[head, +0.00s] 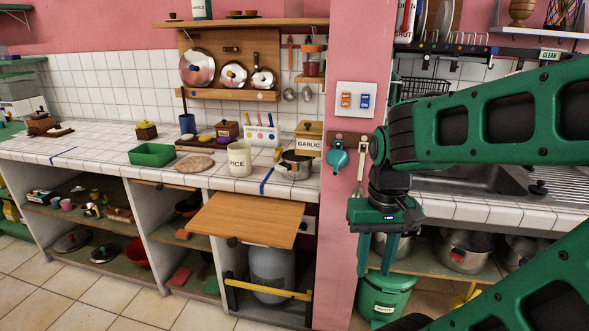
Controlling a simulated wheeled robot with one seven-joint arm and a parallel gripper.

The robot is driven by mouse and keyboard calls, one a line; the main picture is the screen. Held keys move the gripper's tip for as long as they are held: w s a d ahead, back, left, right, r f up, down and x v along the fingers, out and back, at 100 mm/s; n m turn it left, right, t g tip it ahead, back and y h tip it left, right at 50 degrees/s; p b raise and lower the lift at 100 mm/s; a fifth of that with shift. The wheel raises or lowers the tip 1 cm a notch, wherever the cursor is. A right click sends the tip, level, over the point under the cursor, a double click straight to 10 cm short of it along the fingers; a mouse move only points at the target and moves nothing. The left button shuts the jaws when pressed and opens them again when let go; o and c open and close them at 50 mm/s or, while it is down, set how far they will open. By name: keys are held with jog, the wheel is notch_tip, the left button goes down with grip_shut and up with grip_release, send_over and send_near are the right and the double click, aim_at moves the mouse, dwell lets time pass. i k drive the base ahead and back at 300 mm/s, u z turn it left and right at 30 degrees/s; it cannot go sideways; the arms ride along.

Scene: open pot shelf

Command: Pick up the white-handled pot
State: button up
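My gripper (375,268) hangs pointing down at the right of the pink pillar, with its two green fingers apart and nothing seen between them. To its right, a steel pot (478,262) stands on the open shelf under the sink, with a small pale patch on its front that may be a handle. Another steel pot (519,247) stands farther right, partly hidden by my arm. I cannot tell for certain which pot has the white handle.
A green bin (386,297) stands on the floor below my gripper. The pink pillar (348,215) is close on the left. The sink counter edge (500,215) overhangs the pot shelf (420,262). A wooden flap (246,218) juts out at left.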

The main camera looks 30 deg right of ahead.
aim_at(292, 167)
jog(key=u, duration=1.55)
jog(key=i, duration=2.2)
jog(key=z, duration=3.45)
